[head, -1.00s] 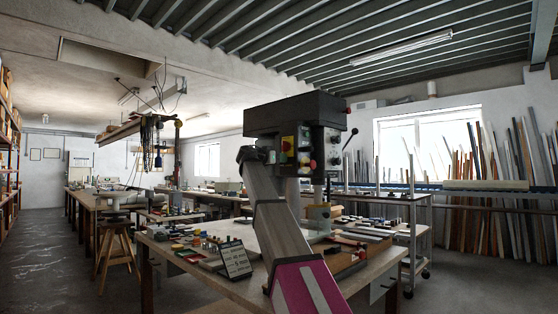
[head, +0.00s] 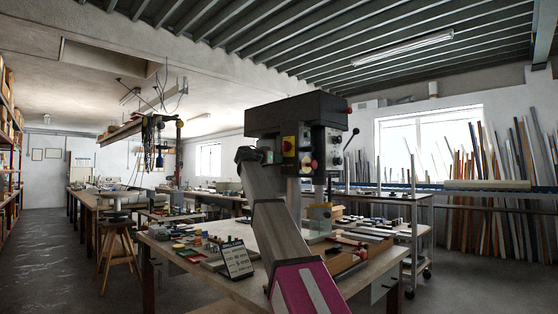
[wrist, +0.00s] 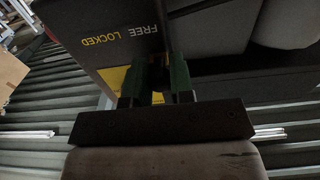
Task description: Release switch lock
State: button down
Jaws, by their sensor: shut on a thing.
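The drill press (head: 296,115) has a dark head with a yellow and red switch (head: 288,146) on its front left. My arm reaches up to the head's left side, and my gripper (head: 268,157) is at its lower left, small in the head view. In the wrist view, a dark panel (wrist: 85,22) carries the words FREE and LOCKED, with yellow below. My gripper's green fingers (wrist: 158,72) are at this panel, just below the lettering, shut on the switch lock. The lock is mostly hidden between the fingers, so its position cannot be read.
A workbench (head: 210,270) with small parts and a tilted sign (head: 237,260) stands below the drill press. A wooden stool (head: 117,245) is at the left. Long profiles (head: 500,190) lean by the window. Open floor lies at the far left.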

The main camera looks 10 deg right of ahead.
jog(key=shift+w+a, duration=0.1)
jog(key=shift+w, duration=0.05)
jog(key=c, duration=1)
grip_release()
jog(key=shift+o, duration=0.2)
jog(key=shift+a, duration=0.1)
jog(key=v, duration=1)
jog(key=shift+s+a, duration=0.2)
jog(key=shift+a, duration=0.05)
